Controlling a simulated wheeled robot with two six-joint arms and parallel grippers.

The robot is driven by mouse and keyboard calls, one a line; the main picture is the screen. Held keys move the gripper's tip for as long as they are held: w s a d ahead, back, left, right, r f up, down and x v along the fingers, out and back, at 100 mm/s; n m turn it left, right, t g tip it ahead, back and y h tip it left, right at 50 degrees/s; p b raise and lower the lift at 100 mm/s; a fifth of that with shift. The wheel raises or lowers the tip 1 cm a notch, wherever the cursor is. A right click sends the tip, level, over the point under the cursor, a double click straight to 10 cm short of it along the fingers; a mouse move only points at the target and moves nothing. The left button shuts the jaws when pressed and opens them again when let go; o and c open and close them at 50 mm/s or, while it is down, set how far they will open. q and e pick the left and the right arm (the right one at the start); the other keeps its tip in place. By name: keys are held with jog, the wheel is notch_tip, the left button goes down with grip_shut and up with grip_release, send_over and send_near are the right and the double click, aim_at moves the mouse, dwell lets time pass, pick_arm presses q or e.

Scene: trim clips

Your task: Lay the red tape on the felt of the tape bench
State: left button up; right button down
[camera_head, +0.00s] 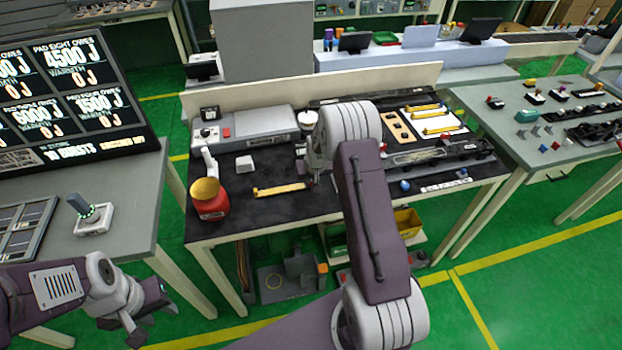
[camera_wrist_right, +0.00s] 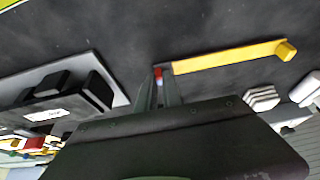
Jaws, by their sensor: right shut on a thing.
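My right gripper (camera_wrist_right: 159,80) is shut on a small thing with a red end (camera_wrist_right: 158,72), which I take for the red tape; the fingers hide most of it. The gripper is low over the dark felt (camera_wrist_right: 120,35) of the tape bench. A yellow strip (camera_wrist_right: 225,57) with a block at its far end lies on the felt, its near end close to the fingertips. In the head view the strip (camera_head: 280,189) lies left of my right gripper (camera_head: 314,180). My left gripper (camera_head: 150,312) hangs empty at lower left; its finger gap is unclear.
A red jar with a gold lid (camera_head: 209,200) stands at the bench's left corner. A grey machine (camera_head: 245,127) is behind. More yellow strips (camera_head: 440,129) lie on a white board at right. Dark blocks (camera_wrist_right: 75,95) are beside the gripper. Felt in front of the strip is clear.

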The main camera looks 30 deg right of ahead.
jog(key=c, duration=1.4)
grip_release()
jog(key=shift+c, duration=0.2)
jog(key=b+v, duration=0.1)
jog(key=v, duration=0.8)
jog(key=shift+a, duration=0.1)
